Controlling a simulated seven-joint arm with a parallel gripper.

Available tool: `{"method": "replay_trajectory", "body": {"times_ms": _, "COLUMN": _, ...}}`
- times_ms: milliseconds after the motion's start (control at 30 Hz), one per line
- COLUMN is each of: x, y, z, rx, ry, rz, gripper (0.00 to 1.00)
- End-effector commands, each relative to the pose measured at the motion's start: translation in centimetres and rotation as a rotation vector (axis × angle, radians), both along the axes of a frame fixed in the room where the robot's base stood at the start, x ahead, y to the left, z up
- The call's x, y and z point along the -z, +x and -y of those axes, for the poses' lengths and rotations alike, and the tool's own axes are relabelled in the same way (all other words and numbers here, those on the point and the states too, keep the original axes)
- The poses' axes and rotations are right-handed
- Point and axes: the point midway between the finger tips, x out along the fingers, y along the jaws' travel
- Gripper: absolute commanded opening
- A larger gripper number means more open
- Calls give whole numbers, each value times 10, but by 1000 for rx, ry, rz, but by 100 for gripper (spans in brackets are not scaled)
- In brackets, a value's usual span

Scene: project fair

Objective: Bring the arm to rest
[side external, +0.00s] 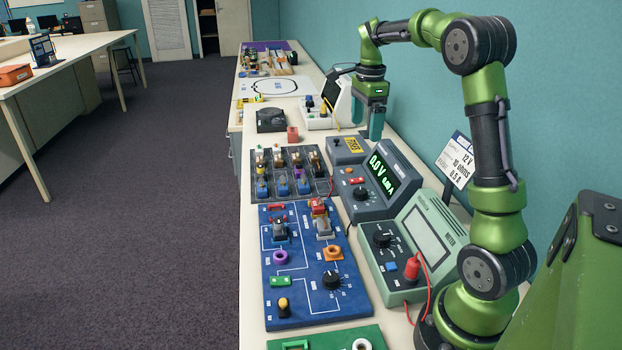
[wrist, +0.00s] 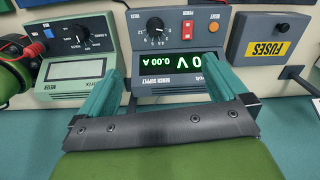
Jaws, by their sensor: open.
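My gripper (side external: 369,118) hangs from my green arm above the back part of the bench, near the wall, with its fingers pointing down. In the wrist view my gripper (wrist: 158,88) shows two teal fingers spread wide apart with nothing between them. The bench supply (side external: 373,182) with its lit green display stands below and nearer the camera than the gripper. In the wrist view the bench supply (wrist: 150,64) shows beyond and between the fingers. My arm is bent over the bench and appears clear of the things below.
A green meter (side external: 410,245) with a red plug stands beside my arm. A blue circuit board (side external: 308,285) and a dark parts tray (side external: 290,175) lie along the front. A grey fuses box (wrist: 268,40) and a tilted sign card (side external: 457,160) are close. The floor (side external: 140,220) is clear.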

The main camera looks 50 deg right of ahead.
Motion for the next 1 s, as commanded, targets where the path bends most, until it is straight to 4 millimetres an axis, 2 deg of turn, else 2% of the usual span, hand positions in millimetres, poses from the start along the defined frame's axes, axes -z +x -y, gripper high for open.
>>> {"method": "replay_trajectory", "body": {"times_ms": 67, "x": -6, "y": -1, "z": -2, "rx": 81, "ry": 6, "rz": -4, "gripper": 100}}
{"method": "replay_trajectory", "body": {"times_ms": 233, "x": 3, "y": -3, "z": -5, "rx": 137, "ry": 19, "rz": -13, "gripper": 100}}
{"method": "replay_trajectory", "body": {"times_ms": 600, "x": 71, "y": -3, "z": -5, "rx": 133, "ry": 20, "rz": -12, "gripper": 100}}
{"method": "replay_trajectory", "body": {"times_ms": 700, "x": 84, "y": -3, "z": -5, "rx": 133, "ry": 19, "rz": -12, "gripper": 100}}
{"method": "replay_trajectory", "body": {"times_ms": 833, "x": 93, "y": -3, "z": -5, "rx": 132, "ry": 18, "rz": -10, "gripper": 100}}
{"method": "replay_trajectory", "body": {"times_ms": 1000, "x": 95, "y": -2, "z": -5, "rx": 132, "ry": 18, "rz": -8, "gripper": 100}}
